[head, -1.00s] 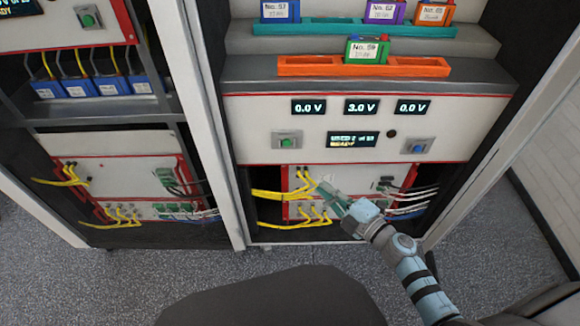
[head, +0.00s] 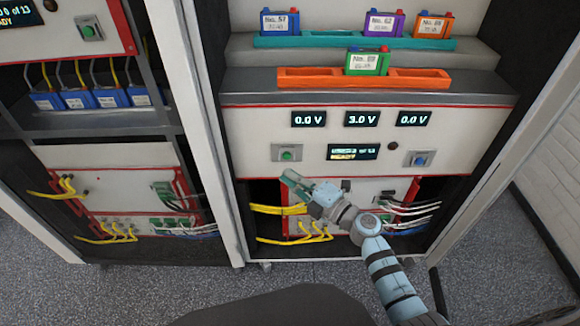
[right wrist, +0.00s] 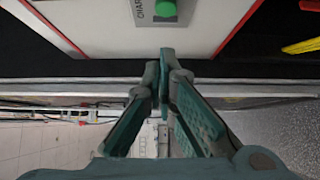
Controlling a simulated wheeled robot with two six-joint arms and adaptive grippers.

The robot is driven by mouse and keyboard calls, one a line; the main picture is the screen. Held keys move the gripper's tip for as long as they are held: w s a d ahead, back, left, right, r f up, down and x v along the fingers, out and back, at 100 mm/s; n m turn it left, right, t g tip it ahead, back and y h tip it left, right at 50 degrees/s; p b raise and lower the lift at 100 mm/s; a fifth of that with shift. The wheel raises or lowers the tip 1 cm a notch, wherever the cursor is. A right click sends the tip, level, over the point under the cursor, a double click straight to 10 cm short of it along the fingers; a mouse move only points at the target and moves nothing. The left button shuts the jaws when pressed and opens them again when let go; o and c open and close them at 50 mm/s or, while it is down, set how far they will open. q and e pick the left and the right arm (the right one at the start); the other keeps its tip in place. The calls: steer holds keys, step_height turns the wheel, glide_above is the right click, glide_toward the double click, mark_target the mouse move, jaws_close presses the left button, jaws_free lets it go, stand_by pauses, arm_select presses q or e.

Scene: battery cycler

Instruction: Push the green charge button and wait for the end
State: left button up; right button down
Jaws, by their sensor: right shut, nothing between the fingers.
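The green charge button (head: 287,155) sits on a grey plate at the left of the white cycler panel (head: 240,130) in the head view. In the right wrist view the green button (right wrist: 166,9) shows at the top, with part of its label beside it. My right gripper (head: 286,174) is shut and empty, just below the button and apart from it in the head view. Its closed fingertips (right wrist: 165,55) point toward the button in the right wrist view. The small display (head: 353,152) reads READY on its lower line. My left gripper is not in view.
A blue button (head: 420,159) sits at the panel's right. Voltage displays (head: 361,118) read 0.0, 3.0 and 0.0 V. A green battery (head: 367,62) stands in the orange holder (head: 420,78). Yellow cables (head: 275,209) hang below the panel. A similar cabinet (head: 108,160) stands at left.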

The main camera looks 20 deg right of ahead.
mark_target(287, 156)
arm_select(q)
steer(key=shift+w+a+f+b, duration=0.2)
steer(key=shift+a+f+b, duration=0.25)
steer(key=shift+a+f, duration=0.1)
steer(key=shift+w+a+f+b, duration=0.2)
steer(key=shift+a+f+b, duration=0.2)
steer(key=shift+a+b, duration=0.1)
arm_select(e)
steer(key=w, duration=0.4)
steer(key=shift+w+d, duration=0.25)
steer(key=shift+d, duration=0.1)
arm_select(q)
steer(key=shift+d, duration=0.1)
